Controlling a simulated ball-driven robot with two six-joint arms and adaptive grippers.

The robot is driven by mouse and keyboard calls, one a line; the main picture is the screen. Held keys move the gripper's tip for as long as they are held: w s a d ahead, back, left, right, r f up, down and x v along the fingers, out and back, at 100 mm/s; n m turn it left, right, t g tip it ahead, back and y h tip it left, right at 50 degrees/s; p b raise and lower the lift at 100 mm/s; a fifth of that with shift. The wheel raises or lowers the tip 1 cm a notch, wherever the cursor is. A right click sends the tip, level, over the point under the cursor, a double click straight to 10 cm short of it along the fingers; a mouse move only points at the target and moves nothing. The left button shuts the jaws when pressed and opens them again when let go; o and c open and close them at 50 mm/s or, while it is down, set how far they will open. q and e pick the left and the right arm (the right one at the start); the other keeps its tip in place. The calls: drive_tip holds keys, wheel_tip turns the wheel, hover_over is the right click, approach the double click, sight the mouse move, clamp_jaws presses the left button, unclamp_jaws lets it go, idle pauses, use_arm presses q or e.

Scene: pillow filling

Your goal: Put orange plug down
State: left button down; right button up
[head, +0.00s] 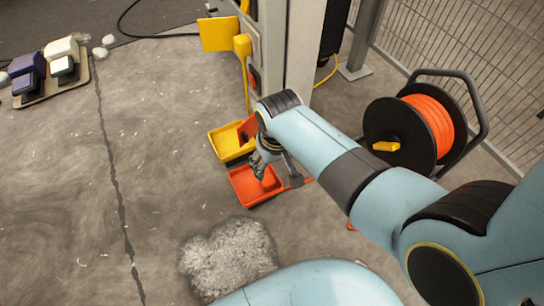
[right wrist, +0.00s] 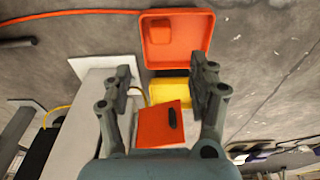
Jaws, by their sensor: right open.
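An orange tray (head: 243,192) lies on the floor below the white post; it also shows at the top of the right wrist view (right wrist: 203,30). A small orange block, apparently the orange plug (right wrist: 159,31), sits inside the tray at its left part. My right gripper (head: 262,168) is over the tray in the head view. In the right wrist view its fingers (right wrist: 162,76) are wide apart with nothing held between them. The plug appears beyond the fingertips, apart from them. In the head view the arm and fingers partly hide the tray. My left gripper is not in view.
A yellow tray (head: 228,155) adjoins the orange one. An orange flap with a dark slot (right wrist: 160,121) is near the white post (head: 301,50). A cable reel (head: 432,122) stands right. A fluffy grey heap (head: 228,258) lies in front. Floor at left is mostly clear.

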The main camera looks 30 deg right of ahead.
drive_tip(key=shift+s+r, duration=0.1)
drive_tip(key=shift+r, duration=0.15)
drive_tip(key=s+d+r+t, duration=0.1)
drive_tip(key=s+d+r, duration=0.25)
drive_tip(key=s, duration=0.25)
drive_tip(key=s+d+r+t, duration=0.1)
drive_tip(key=s+d+r, duration=0.25)
drive_tip(key=s, duration=0.25)
drive_tip(key=s+d+r+t, duration=0.1)
drive_tip(key=s+r+t, duration=0.1)
drive_tip(key=s+r, duration=0.4)
wheel_tip(320, 180, up, 5)
drive_tip(key=shift+s+d+r+n, duration=0.2)
drive_tip(key=shift+s+d+n, duration=0.05)
drive_tip(key=shift+s+n, duration=0.05)
drive_tip(key=shift+f+p, duration=0.1)
drive_tip(key=shift+p, duration=0.2)
